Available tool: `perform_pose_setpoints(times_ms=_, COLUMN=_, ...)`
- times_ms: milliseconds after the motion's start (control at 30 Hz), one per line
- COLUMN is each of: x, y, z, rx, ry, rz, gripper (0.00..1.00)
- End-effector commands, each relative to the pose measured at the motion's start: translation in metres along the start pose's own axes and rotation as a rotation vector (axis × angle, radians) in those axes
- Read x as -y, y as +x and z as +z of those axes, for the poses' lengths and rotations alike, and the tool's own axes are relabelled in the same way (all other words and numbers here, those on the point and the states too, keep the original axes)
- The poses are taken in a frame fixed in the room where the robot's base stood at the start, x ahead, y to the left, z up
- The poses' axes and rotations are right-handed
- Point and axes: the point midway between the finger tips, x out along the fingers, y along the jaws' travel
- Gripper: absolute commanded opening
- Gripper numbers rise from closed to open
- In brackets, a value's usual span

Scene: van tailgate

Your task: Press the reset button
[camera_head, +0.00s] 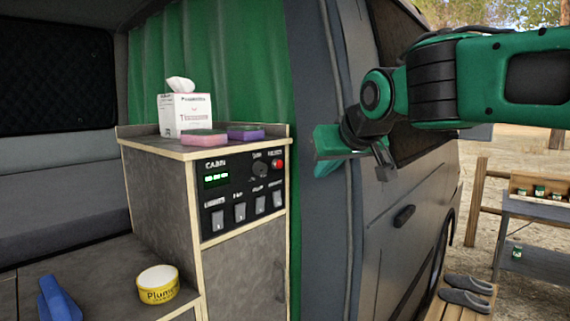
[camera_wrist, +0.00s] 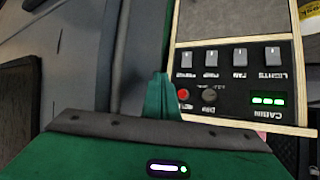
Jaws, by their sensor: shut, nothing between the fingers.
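The red reset button (camera_head: 277,164) is at the upper right of the black control panel (camera_head: 226,200) on the cabinet's front, beside a dark round knob (camera_head: 260,169). In the wrist view the panel (camera_wrist: 228,100) is upside down, and the red button (camera_wrist: 183,94) shows just right of my fingertips. My gripper (camera_head: 322,151) is shut and empty, to the right of the button in the head view, in front of the van's door pillar. Its green fingers also show in the wrist view (camera_wrist: 161,85). The fingertips look apart from the button; the exact gap is unclear.
A tissue box (camera_head: 185,114), a pink sponge (camera_head: 203,137) and a purple sponge (camera_head: 246,132) are on the cabinet top. Several switches (camera_head: 239,212) line the panel's lower part. A yellow tin (camera_head: 158,284) is on the lower counter. The van's side (camera_head: 400,180) is close to my arm.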

Motion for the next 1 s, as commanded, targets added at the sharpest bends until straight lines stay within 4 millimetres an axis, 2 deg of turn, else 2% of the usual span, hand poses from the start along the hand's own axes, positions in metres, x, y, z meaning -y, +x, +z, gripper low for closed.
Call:
perform_pose_setpoints(times_ms=233, x=0.004, y=0.007, z=-0.004, rx=0.002, ry=0.000, rz=0.000, gripper=0.00)
perform_pose_setpoints(times_ms=733, x=0.034, y=0.049, z=-0.034, rx=0.002, ry=0.000, rz=0.000, gripper=0.00)
perform_pose_setpoints(times_ms=1000, x=0.043, y=0.060, z=-0.043, rx=0.002, ry=0.000, rz=0.001, gripper=0.00)
